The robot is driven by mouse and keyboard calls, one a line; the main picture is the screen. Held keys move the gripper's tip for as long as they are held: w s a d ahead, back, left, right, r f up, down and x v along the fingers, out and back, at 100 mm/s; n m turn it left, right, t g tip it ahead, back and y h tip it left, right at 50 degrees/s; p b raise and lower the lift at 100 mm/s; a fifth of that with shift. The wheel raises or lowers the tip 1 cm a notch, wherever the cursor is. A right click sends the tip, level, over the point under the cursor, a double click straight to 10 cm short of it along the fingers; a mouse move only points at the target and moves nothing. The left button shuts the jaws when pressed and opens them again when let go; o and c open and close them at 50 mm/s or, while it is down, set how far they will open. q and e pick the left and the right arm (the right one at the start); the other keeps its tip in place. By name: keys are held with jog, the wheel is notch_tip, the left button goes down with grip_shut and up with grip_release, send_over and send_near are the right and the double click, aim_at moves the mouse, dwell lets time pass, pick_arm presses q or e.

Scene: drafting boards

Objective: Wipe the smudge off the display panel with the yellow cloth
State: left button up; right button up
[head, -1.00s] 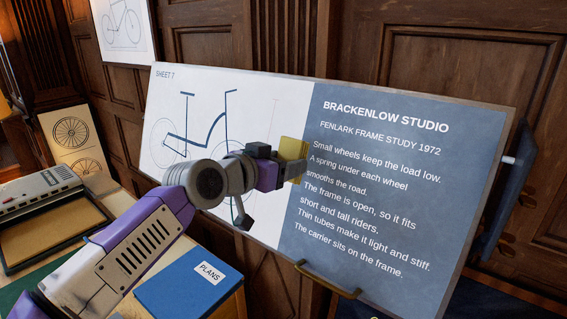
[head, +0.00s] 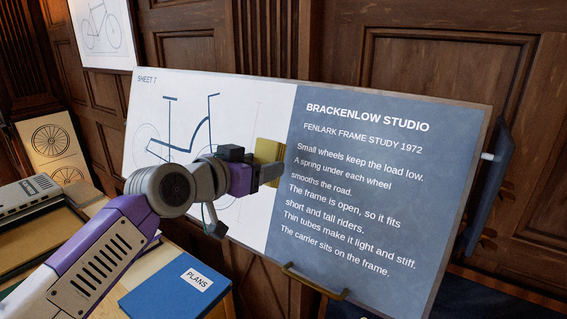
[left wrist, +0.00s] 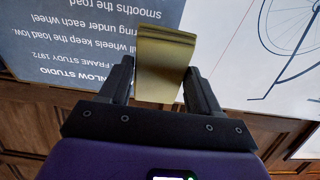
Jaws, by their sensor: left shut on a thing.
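The display panel (head: 455,135) stands tilted in the head view, with a white bicycle drawing on its left and blue-grey text on its right. My left gripper (head: 270,173) is shut on the yellow cloth (head: 268,150), in front of the panel near the border between the white and blue parts. In the left wrist view the yellow cloth (left wrist: 165,60) sits between the two fingers, with the panel (left wrist: 225,40) behind it. I cannot tell whether the cloth touches the panel. I see no smudge; my arm and the cloth hide part of the panel. My right gripper is not in view.
A blue folder marked PLANS (head: 165,292) lies on the table at lower left, below my arm. A grey device (head: 28,200) and a wheel drawing (head: 50,145) are at far left. A brass handle (head: 313,282) is at the panel's lower edge. Wood panelling stands behind.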

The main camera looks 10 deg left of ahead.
pick_arm(q)
jog(key=p, duration=0.2)
send_near(294, 155)
jog(key=shift+r+x, duration=0.4)
jog(key=shift+x, duration=1.35)
jog(key=shift+w+f, duration=0.3)
jog(key=shift+f, duration=0.1)
jog(key=shift+x, duration=1.05)
jog(key=shift+s+f, duration=0.1)
